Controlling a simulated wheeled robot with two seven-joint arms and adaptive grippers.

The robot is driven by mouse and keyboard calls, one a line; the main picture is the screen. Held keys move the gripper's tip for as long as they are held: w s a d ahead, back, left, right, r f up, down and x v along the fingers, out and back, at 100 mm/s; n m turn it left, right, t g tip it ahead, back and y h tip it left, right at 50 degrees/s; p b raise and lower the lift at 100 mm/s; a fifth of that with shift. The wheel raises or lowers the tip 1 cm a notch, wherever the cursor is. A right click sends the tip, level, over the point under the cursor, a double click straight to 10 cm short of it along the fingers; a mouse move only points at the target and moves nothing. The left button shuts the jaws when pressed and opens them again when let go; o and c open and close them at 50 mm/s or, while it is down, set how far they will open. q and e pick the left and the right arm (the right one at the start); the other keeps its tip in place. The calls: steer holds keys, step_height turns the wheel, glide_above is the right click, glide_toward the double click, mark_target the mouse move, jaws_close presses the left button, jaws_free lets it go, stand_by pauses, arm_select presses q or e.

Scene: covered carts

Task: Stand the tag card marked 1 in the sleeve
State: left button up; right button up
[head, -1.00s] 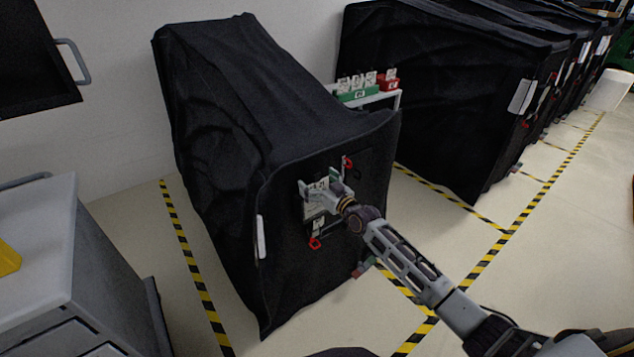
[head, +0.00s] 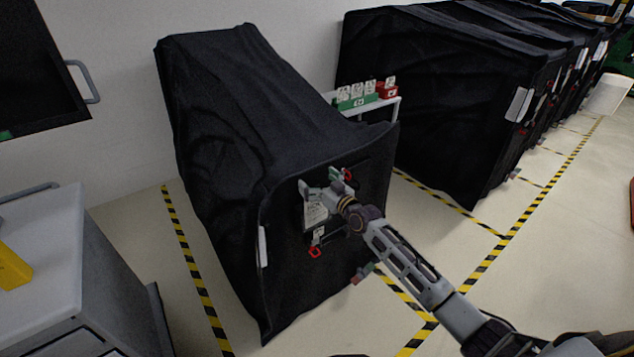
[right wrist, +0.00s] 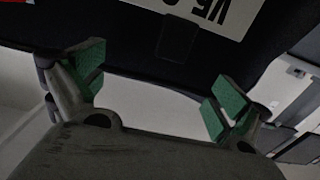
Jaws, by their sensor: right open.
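My right gripper (head: 320,184) is open at the front face of the near black-covered cart. Its green-padded fingers (right wrist: 160,88) are spread in the right wrist view, with nothing held between them. A dark pocket with a white printed sheet (head: 314,214) is on that front, partly behind the gripper; it looks like the sleeve. The sheet's upside-down lettering (right wrist: 212,14) shows at the top of the right wrist view. A small white card-like piece (head: 318,234) shows low at the pocket. I cannot read a 1 on it. My left gripper is out of view.
Several white tags stand in a green holder (head: 358,102) beside a red holder (head: 387,93) on a white rail behind the cart. Red clips (head: 315,252) hang on the cover. A grey cabinet (head: 60,250) stands at left, more covered carts (head: 450,90) at right.

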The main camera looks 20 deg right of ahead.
steer(key=shift+r+p, duration=2.8)
steer(key=shift+r, duration=0.75)
steer(key=r+p+v, duration=0.2)
steer(key=p+v, duration=0.3)
steer(key=v, duration=0.5)
steer(key=shift+p, duration=0.4)
